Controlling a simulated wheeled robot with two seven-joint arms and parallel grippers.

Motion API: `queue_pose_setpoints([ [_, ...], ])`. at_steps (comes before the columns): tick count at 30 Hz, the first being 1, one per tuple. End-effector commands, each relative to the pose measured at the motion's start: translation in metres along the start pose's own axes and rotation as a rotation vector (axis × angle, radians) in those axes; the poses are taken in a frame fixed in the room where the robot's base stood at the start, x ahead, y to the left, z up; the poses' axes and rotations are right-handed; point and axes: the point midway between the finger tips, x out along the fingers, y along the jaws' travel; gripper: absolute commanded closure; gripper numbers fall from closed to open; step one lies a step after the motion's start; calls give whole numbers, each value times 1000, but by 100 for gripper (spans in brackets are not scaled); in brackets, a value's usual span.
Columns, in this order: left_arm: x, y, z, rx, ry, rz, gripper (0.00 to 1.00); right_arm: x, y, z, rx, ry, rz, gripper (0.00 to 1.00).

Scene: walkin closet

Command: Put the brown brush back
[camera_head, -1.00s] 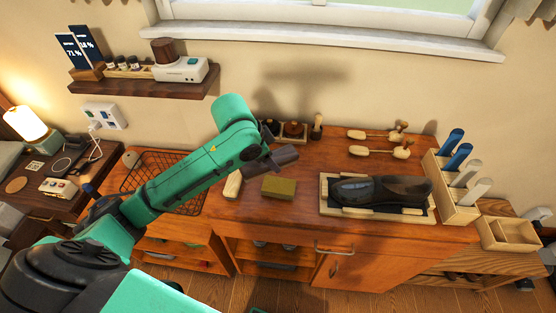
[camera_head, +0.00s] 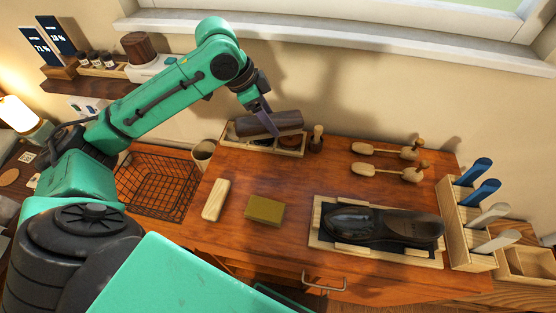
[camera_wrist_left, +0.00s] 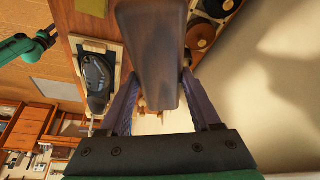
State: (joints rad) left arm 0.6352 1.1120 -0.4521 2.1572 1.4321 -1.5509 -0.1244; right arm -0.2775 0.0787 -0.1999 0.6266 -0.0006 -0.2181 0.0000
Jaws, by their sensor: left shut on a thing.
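The brown brush (camera_head: 268,123), a dark wooden block, is held in my left gripper (camera_head: 266,117) over the wooden tray (camera_head: 284,151) at the back of the counter. My left gripper is shut on it. In the left wrist view the brush (camera_wrist_left: 150,50) sits between the two fingers and fills the upper middle. The brush hides part of the tray, so I cannot tell whether it touches it. The tray also holds round dark items, partly hidden. My right gripper is not in view.
A pale block (camera_head: 215,199) and an olive block (camera_head: 264,210) lie on the counter (camera_head: 235,222). A dark shoe (camera_head: 380,225) rests on a framed mat at the right. Wooden shoe trees (camera_head: 388,171) lie behind it. A wire basket (camera_head: 157,185) stands left.

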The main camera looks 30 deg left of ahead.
Motion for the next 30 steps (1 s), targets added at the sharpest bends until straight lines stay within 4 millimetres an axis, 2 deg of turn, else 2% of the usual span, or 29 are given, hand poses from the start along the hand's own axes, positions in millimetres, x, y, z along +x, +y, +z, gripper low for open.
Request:
queue_pose_setpoints([
  [4, 33, 2, 16, -5, -8, 8, 91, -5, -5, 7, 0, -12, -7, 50],
  [9, 85, 2, 38, -5, -6, 8, 91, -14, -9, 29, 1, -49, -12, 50],
  [12, 114, 2, 51, -5, -5, 6, 91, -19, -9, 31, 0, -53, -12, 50],
  [15, 133, 1, 59, -2, -3, 3, 91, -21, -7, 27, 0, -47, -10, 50],
  [21, 166, 1, 73, -3, -3, 4, 91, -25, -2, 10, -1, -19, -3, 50],
  [24, 179, 1, 79, -1, -2, 1, 91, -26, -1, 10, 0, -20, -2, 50],
  [29, 181, 0, 79, 0, -2, 0, 91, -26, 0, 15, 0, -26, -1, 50],
  [30, 181, 0, 80, 0, -2, 1, 32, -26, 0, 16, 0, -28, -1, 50],
])
